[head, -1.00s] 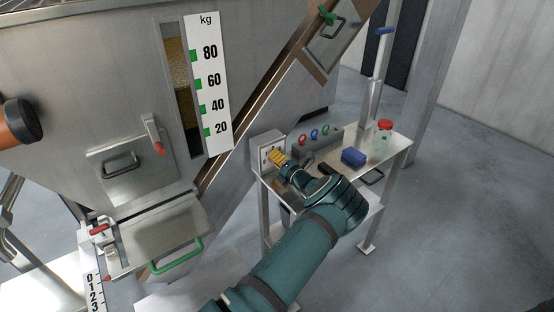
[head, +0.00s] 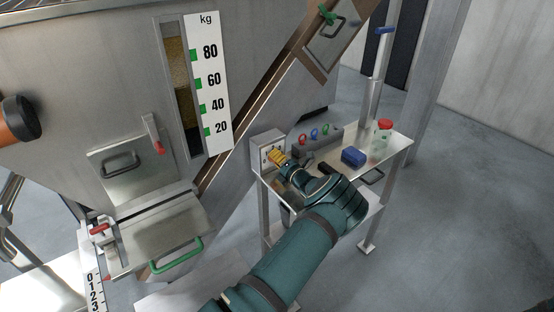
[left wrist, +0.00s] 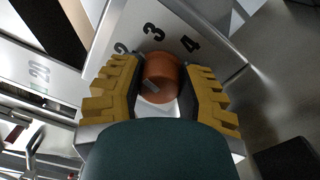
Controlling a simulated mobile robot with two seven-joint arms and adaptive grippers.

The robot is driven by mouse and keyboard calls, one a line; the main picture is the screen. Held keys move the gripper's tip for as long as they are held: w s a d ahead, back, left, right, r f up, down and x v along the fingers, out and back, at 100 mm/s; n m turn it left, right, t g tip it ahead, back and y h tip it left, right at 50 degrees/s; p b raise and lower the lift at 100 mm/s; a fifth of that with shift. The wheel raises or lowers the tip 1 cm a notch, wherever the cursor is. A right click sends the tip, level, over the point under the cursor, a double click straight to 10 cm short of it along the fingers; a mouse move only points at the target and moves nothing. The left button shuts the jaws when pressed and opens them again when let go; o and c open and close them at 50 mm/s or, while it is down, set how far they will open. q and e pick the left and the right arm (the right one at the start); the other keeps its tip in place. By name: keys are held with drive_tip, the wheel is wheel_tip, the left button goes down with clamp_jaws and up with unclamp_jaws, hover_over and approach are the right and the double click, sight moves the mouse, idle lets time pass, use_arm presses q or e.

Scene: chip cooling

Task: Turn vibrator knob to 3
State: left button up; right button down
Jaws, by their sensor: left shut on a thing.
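The vibrator knob (left wrist: 162,78) is a round orange-brown knob with a short pale mark on its face. It sits on a light control box (head: 266,143) at the left end of the steel table. The left wrist view shows the numbers 2, 3 and 4 printed around the knob, with 3 just above it. My left gripper (head: 277,157), with yellow ridged fingers, is shut on the knob, one finger on each side. It also shows in the left wrist view (left wrist: 155,88). In the head view the fingers hide the knob. My right gripper is out of view.
The steel table (head: 398,147) also holds a grey box with coloured knobs (head: 318,140), a blue block (head: 353,156) and a red-lidded jar (head: 384,131). The large steel hopper (head: 80,60) stands left of the table. Open floor (head: 470,200) lies to the right.

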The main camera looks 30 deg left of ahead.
use_arm(q)
drive_tip(key=shift+w+r, duration=0.2)
drive_tip(key=shift+r, duration=0.15)
drive_tip(key=o, duration=1.1)
drive_tip(key=shift+o, duration=0.4)
drive_tip(key=shift+s+f, duration=0.1)
drive_tip(key=shift+f, duration=0.1)
drive_tip(key=shift+d, duration=0.1)
drive_tip(key=v, duration=1.2)
